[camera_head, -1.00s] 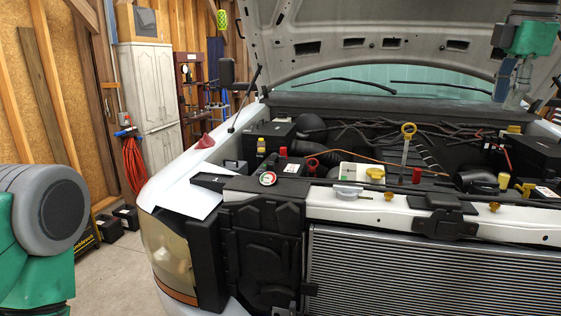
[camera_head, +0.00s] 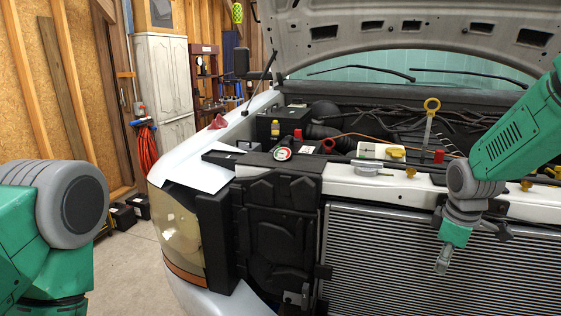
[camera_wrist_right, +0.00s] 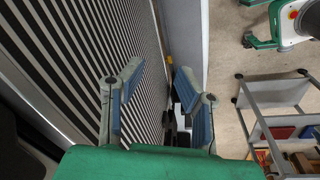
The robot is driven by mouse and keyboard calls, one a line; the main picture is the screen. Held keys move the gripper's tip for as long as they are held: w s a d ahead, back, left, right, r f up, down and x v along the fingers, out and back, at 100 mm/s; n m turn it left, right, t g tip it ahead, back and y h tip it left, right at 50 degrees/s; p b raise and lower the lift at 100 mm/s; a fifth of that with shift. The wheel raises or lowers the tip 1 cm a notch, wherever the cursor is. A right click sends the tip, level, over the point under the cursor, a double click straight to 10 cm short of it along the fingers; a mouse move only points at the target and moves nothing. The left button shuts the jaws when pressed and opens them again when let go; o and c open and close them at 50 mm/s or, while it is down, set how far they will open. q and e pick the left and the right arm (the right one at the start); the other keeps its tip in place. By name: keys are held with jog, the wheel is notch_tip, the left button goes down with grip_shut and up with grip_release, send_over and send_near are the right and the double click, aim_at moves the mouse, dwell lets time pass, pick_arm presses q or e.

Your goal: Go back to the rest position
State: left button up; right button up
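My right gripper (camera_head: 443,262) hangs pointing down in front of the radiator (camera_head: 385,265), at the end of my green and grey right arm. In the right wrist view the gripper (camera_wrist_right: 160,78) has its two blue-padded fingers spread apart, with nothing between them. The radiator's fins (camera_wrist_right: 75,50) show to the left of the fingers there. Of my left arm only a green and grey part shows at the lower left of the head view. The left gripper is out of view.
The pickup's hood (camera_head: 400,30) is raised over the engine bay. A yellow-handled dipstick (camera_head: 428,125) stands up in the bay, and a white-lidded part (camera_head: 371,168) sits on the front crossmember. A grey cart (camera_wrist_right: 262,92) holding boxes stands at the right in the wrist view.

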jog(key=s+a+f+m+b, duration=0.35)
jog(key=s+f, duration=0.85)
jog(key=f, duration=0.4)
jog(key=s+a+f+m+b, duration=0.35)
jog(key=s+f, duration=0.85)
jog(key=f, duration=0.4)
jog(key=s+f+m+g+b, duration=0.1)
jog(key=s+f+m+b, duration=0.1)
jog(key=s, duration=1)
jog(key=shift+a+f+y+b, duration=0.25)
jog(key=shift+f+y+b, duration=0.05)
jog(key=shift+f+b, duration=0.6)
jog(key=shift+w+f, duration=0.1)
grip_shut()
